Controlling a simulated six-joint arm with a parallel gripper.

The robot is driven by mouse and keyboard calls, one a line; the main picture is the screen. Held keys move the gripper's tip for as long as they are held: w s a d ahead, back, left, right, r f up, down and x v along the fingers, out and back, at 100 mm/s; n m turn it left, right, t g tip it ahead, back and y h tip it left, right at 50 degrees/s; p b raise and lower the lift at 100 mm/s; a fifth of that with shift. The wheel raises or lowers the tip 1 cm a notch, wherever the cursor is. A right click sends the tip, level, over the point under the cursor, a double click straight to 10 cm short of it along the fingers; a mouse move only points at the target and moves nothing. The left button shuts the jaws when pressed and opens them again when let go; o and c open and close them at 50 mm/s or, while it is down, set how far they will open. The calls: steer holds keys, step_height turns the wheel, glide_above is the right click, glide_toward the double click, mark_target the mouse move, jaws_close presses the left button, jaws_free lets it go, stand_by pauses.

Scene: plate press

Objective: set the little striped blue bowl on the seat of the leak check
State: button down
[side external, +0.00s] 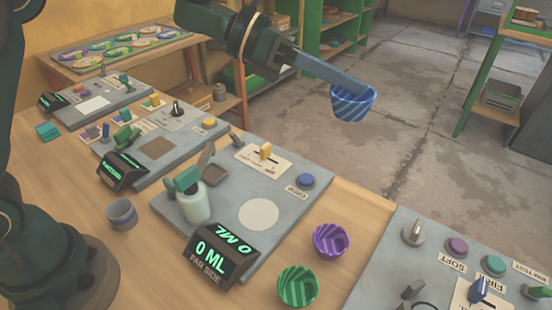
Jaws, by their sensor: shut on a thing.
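The little striped blue bowl (353,105) is in my gripper (356,88), upright or nearly so, with its opening up. The jaws are shut on its rim, and the bowl is held in the air, seen against the floor behind the bench. The grey panel (225,243) with a "0 ML" display has a pale round seat (259,214), bare and lower left of the bowl in the picture. I cannot read a leak check label on it.
A purple striped bowl (330,241) and a green striped bowl (298,286) stand right of that panel. A bottle (195,203), a yellow-orange slider (266,152) and a blue button (306,181) rise from it. A grey cup (122,214) stands at left. Another control panel (385,250) is at right.

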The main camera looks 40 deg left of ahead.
steer(key=s+m+g, duration=0.1)
steer(key=s+m+g+h, duration=0.1)
steer(key=m+g, duration=0.1)
steer(key=shift+s+d+r+g, duration=0.1)
steer(key=shift+s+d+g, duration=0.1)
steer(key=shift+d+g, duration=0.15)
steer(key=s+f+m+g, duration=0.2)
steer(key=s+m+g, duration=0.1)
steer(key=g, duration=0.1)
steer(key=m+g+y, duration=0.1)
steer(key=m+g, duration=0.4)
glide_above(267, 204)
step_height(267, 204, down, 9)
steer(key=shift+s+d+f, duration=0.1)
steer(key=shift+f, duration=3.8)
steer(key=shift+f, duration=0.55)
steer(key=c, duration=0.8)
jaws_free()
steer(key=shift+c, duration=0.2)
